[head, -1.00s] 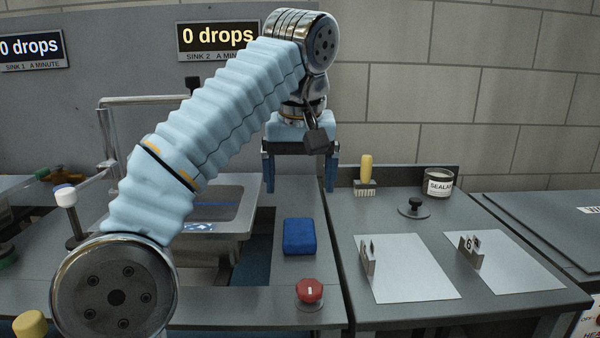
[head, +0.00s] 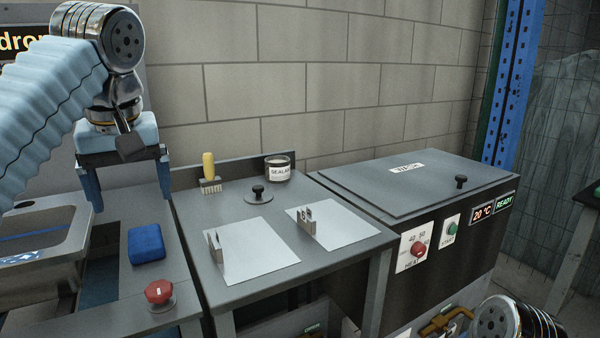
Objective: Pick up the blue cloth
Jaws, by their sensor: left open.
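The blue cloth (head: 146,245) is a small folded block lying flat on the grey counter, to the right of the sink basin. My left gripper (head: 129,193) is open and empty, its two fingers pointing down above and behind the cloth, apart from it. My left arm comes in from the left edge. At the bottom right a round metal joint of an arm of mine shows, but the right gripper is not in view.
A red button (head: 159,292) sits just in front of the cloth. The sink basin (head: 45,240) is to the left. The right-hand bench holds a yellow-handled brush (head: 209,172), a sealant tin (head: 278,168), a black knob (head: 258,192) and two white sheets. A lidded heater box (head: 420,180) stands further right.

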